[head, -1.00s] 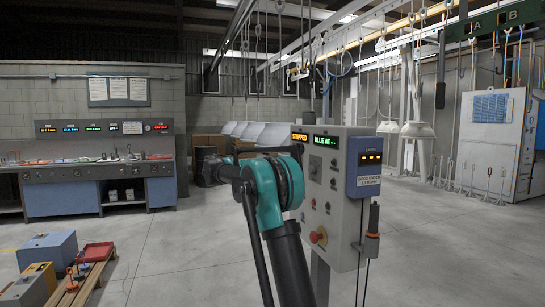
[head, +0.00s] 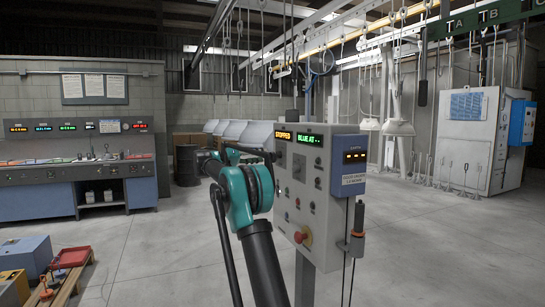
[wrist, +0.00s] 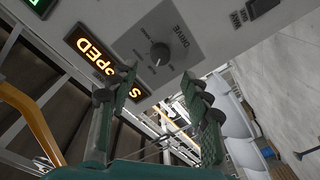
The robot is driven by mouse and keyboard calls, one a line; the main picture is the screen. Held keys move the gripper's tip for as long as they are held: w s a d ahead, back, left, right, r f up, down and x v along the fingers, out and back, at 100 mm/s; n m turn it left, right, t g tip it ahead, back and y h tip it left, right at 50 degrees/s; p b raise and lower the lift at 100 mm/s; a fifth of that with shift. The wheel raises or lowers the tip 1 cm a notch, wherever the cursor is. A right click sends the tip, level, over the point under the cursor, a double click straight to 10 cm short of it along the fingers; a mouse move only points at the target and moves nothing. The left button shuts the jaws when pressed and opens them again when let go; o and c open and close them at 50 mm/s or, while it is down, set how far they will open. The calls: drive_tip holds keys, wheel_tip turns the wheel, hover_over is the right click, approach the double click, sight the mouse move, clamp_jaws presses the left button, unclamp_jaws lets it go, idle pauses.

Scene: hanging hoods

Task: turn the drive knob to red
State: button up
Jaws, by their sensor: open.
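The drive knob (wrist: 160,53) is a small round dark knob on a grey plate labelled DRIVE, seen in the wrist view. I cannot tell which way it points or read its small marks. It sits beside an orange display (wrist: 100,62) reading STOPPED; this display also shows in the head view (head: 283,136). A green display (head: 308,138) there reads BLUE AT. My gripper (wrist: 158,94) is open and empty, its fingers spread before the panel, apart from the knob. In the head view my arm hides the gripper.
The control box (head: 322,228) stands on a post, with a red mushroom button (head: 303,236) low on its face and a hanging pendant (head: 357,220) at its right. Open floor lies to the right.

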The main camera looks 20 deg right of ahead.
sight(276, 155)
drive_tip(key=d, duration=0.6)
drive_tip(key=shift+w+d, duration=0.3)
drive_tip(key=shift+d, duration=0.1)
drive_tip(key=shift+c, duration=0.6)
clamp_jaws()
drive_tip(key=shift+n, duration=0.4)
drive_tip(key=n, duration=0.5)
drive_tip(key=shift+n, duration=0.3)
drive_tip(key=n, duration=0.5)
drive_tip(key=shift+w+a+g+y, duration=0.1)
drive_tip(key=shift+g+y, duration=0.2)
